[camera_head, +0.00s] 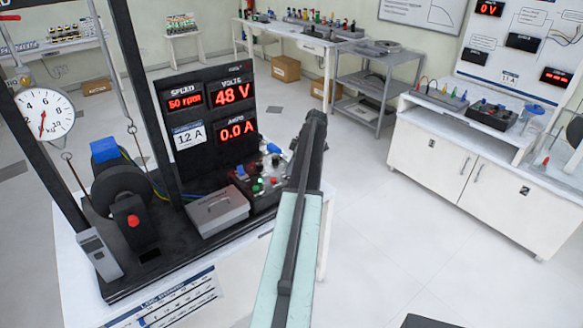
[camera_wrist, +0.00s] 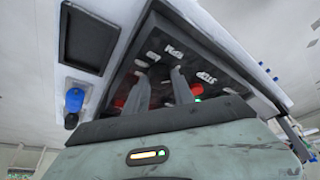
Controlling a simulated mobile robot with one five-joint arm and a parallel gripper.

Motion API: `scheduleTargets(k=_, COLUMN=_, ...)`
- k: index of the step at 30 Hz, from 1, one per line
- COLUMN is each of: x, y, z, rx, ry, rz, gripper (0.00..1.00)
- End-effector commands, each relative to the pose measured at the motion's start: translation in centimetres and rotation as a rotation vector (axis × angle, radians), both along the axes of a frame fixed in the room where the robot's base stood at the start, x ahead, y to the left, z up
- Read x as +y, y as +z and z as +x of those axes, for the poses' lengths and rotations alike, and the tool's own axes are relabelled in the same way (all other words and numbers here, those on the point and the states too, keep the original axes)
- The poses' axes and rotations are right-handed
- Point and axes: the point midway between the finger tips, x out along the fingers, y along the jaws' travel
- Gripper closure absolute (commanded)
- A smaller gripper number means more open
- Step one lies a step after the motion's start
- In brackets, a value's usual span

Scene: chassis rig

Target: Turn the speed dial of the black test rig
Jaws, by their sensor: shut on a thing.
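The black test rig (camera_head: 170,125) stands on a white bench at the left in the head view. Its displays read 50 rpm (camera_head: 186,102), 48 V and 0.0 A. Its control panel (camera_head: 240,176), with red, green and black knobs, is partly hidden behind my arm. In the wrist view the dark panel (camera_wrist: 215,62) fills the upper middle, with white labels and red buttons. My gripper (camera_wrist: 163,76) has both grey fingers down at the panel, shut on a dark knob, apparently the speed dial. The knob is mostly hidden between the fingers.
A grey box (camera_head: 217,212) sits on the rig base left of the panel. A black motor with a red button (camera_head: 133,221) and a round gauge (camera_head: 45,114) are farther left. A white cabinet (camera_head: 440,165) stands at the right. The floor between is clear.

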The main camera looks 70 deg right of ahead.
Motion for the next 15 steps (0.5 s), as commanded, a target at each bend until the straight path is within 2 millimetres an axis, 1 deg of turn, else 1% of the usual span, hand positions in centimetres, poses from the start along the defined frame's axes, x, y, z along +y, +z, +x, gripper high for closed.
scheduleTargets(k=3, x=0.05, y=-0.03, z=-0.09, rx=0.002, ry=0.001, rz=0.001, gripper=1.00)
scheduleTargets(k=4, x=0.06, y=-0.03, z=-0.09, rx=0.002, ry=0.001, rz=0.001, gripper=0.67)
scheduleTargets(k=6, x=0.04, y=-0.03, z=-0.09, rx=0.002, ry=0.000, rz=0.000, gripper=0.49)
scheduleTargets(k=15, x=0.01, y=0.03, z=-0.06, rx=0.001, ry=-0.001, rz=0.000, gripper=0.49)
